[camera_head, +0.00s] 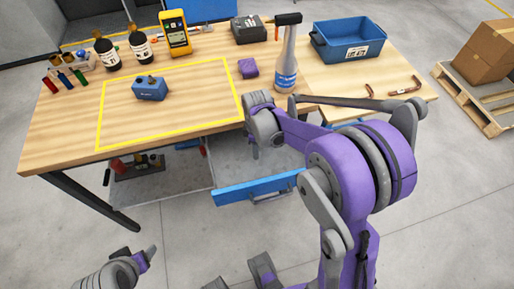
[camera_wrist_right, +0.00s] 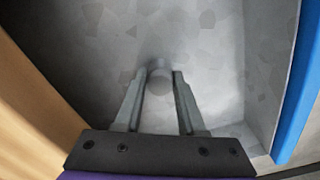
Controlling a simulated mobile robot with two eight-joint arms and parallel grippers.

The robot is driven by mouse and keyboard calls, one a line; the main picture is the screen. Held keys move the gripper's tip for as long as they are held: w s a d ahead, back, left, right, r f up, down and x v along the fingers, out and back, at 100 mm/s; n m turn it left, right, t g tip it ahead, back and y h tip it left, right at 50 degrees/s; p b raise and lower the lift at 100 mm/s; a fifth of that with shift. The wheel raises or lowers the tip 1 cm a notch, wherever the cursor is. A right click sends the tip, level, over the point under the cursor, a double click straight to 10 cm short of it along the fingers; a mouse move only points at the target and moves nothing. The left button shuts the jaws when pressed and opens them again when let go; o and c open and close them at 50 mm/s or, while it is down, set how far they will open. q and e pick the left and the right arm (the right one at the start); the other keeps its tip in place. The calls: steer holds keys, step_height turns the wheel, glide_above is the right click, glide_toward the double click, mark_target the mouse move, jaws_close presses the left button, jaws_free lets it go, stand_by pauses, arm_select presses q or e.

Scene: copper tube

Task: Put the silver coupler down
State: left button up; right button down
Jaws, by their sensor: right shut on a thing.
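The silver coupler shows in the right wrist view as a pale grey round piece (camera_wrist_right: 159,84) between the fingertips. My right gripper (camera_wrist_right: 160,76) is shut on it, over the grey floor of the open drawer (camera_wrist_right: 215,45). I cannot tell whether the coupler touches the drawer floor. In the head view, my right gripper (camera_head: 253,150) points down at the drawer by the table's front edge; the coupler is not discernible there. The blue drawer front (camera_head: 262,188) is nearer me. My left gripper (camera_head: 148,256) is at the lower left, away from the table, its jaw opening unclear.
The wooden table (camera_head: 70,125) holds a blue device (camera_head: 150,88) inside a yellow outline, a purple block (camera_head: 248,68), a spray bottle (camera_head: 286,70), a blue bin (camera_head: 348,40) and copper pieces (camera_head: 405,86). Bottles and a yellow meter (camera_head: 175,33) stand at the back.

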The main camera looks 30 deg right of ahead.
steer(key=shift+f, duration=0.2)
steer(key=c, duration=0.5)
jaws_free()
steer(key=shift+r, duration=0.1)
steer(key=shift+r, duration=0.35)
step_height(320, 180, up, 11)
steer(key=p, duration=0.1)
steer(key=s+a+f+m+t, duration=0.1)
steer(key=s+a+m+t, duration=0.1)
steer(key=s+m, duration=0.3)
steer(key=s+a+f+m+t, duration=0.1)
steer(key=s+a+m+t, duration=0.2)
steer(key=s, duration=0.9)
steer(key=shift+a+m, duration=0.95)
steer(key=shift+m, duration=0.15)
